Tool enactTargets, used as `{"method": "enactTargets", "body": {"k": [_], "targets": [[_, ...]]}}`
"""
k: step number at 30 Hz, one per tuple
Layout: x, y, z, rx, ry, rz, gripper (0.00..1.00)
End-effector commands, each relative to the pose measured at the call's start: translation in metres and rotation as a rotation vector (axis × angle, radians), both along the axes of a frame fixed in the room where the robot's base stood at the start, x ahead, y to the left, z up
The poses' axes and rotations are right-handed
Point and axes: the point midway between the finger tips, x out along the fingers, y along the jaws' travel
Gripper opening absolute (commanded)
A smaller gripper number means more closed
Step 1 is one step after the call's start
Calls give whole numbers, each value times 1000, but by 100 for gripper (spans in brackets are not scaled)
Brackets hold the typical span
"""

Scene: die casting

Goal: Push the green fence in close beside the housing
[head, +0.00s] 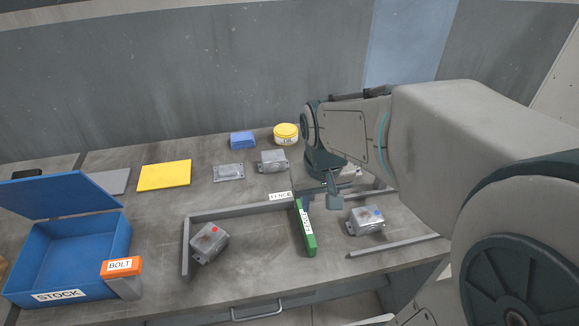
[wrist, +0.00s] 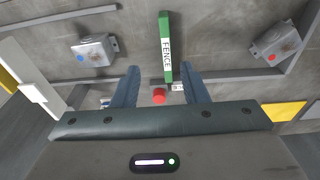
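The green fence (head: 309,238) is a narrow bar with a white FENCE label, lying front to back on the bench; it also shows in the wrist view (wrist: 166,70). A grey metal housing with a red dot (head: 209,243) sits to its left, with a wide gap. Another grey housing with a blue dot (head: 365,220) sits to its right, also apart. In the wrist view the blue-dot housing (wrist: 94,50) is at left and the other (wrist: 272,42) at right. My gripper (head: 331,203) is near the fence's far end, fingers (wrist: 160,70) apart with nothing held. Its exact height is unclear.
Grey rails (head: 240,208) edge the left and back of the fence area, and another rail (head: 400,245) lies at front right. A blue STOCK box (head: 80,250), an orange BOLT holder (head: 121,267) and a yellow plate (head: 165,175) are left.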

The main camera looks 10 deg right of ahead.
Motion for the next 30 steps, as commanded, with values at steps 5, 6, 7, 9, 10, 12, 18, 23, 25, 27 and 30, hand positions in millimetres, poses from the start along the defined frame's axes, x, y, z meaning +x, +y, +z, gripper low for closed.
{"method": "enactTargets", "body": {"k": [5, 6, 7, 9, 10, 12, 18, 23, 25, 27, 30], "targets": [[41, 2, -15, 11, 80, 11, 40], [48, 2, -18, 15, 91, 12, 40], [52, 2, -21, 18, 99, 12, 40], [61, 2, -26, 25, 114, 13, 40], [64, 2, -27, 28, 118, 13, 40], [68, 1, -31, 32, 126, 14, 40], [71, 0, -47, 36, 134, 12, 40], [70, 0, -77, 36, 136, 13, 40], [69, 0, -92, 37, 138, 13, 40], [70, 0, -108, 37, 137, 13, 40], [70, 1, -128, 36, 136, 13, 40]]}}
